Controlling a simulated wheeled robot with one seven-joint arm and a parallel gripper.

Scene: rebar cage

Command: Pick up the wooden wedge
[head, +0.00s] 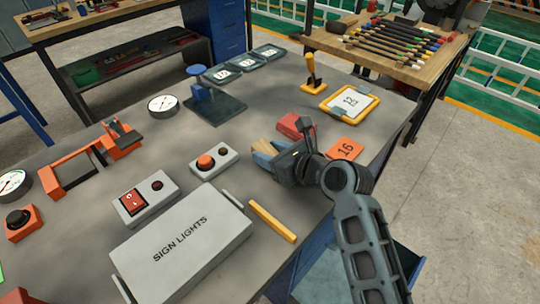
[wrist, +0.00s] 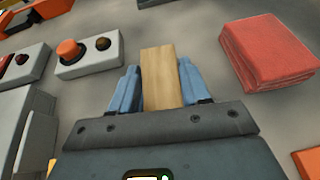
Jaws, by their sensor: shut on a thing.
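The wooden wedge (wrist: 162,75) is a light tan piece with a plain long face. It stands between the two blue fingers of my gripper (wrist: 160,88) in the wrist view, and the fingers are shut on it from both sides. In the head view my gripper (head: 267,155) is over the right middle of the grey table, with a bit of the wedge (head: 266,147) showing between the blue fingers. The wedge's lower end is hidden by the gripper. I cannot tell whether it touches the table.
A folded red cloth (head: 291,126) lies just beyond my gripper, and an orange card marked 16 (head: 345,148) lies to its right. A button box (head: 214,161), the SIGN LIGHTS box (head: 182,243) and a yellow bar (head: 272,221) are to the left and front.

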